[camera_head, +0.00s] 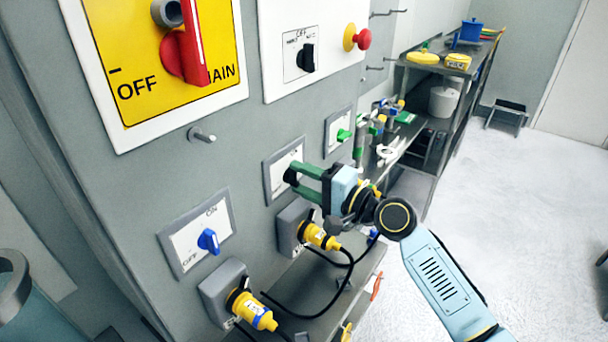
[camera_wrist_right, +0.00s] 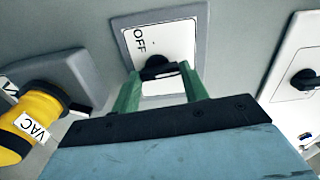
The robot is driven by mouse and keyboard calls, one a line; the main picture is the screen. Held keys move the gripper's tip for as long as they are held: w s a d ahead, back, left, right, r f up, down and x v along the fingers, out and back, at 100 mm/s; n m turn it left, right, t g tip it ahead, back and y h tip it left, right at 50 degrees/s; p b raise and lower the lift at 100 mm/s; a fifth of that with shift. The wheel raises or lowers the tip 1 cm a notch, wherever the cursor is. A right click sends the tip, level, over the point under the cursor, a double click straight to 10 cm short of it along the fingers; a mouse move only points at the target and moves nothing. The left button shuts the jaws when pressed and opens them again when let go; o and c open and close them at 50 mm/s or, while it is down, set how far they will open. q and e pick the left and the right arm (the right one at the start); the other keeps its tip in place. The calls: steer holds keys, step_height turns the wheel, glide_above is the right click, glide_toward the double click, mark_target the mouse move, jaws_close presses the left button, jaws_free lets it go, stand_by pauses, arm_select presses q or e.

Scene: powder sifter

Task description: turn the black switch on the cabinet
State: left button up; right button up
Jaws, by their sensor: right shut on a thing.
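The grey cabinet (camera_head: 240,160) carries several switch plates. The black switch (camera_wrist_right: 157,68) sits on a white plate with a grey frame; OFF is printed on it in the right wrist view, and the frame also shows in the head view (camera_head: 270,185). My right gripper (camera_head: 292,178) reaches in from the right, with green fingers around the black switch. In the right wrist view the fingertips (camera_wrist_right: 160,78) are on either side of the knob and shut on it. The gripper hides part of the plate in the head view.
A blue switch (camera_head: 208,241) is at lower left and a green switch (camera_head: 344,135) to the right. Another black switch (camera_head: 306,58) is above. Yellow plugs (camera_head: 320,237) with black cables stick out below my right gripper. A metal peg (camera_head: 202,135) juts out. Open floor lies right.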

steer(key=shift+m, duration=0.5)
steer(key=o, duration=1)
steer(key=shift+d, duration=0.1)
steer(key=b+v, duration=0.2)
steer(key=v, duration=1.1)
steer(key=shift+b, duration=0.3)
steer(key=shift+s, duration=0.15)
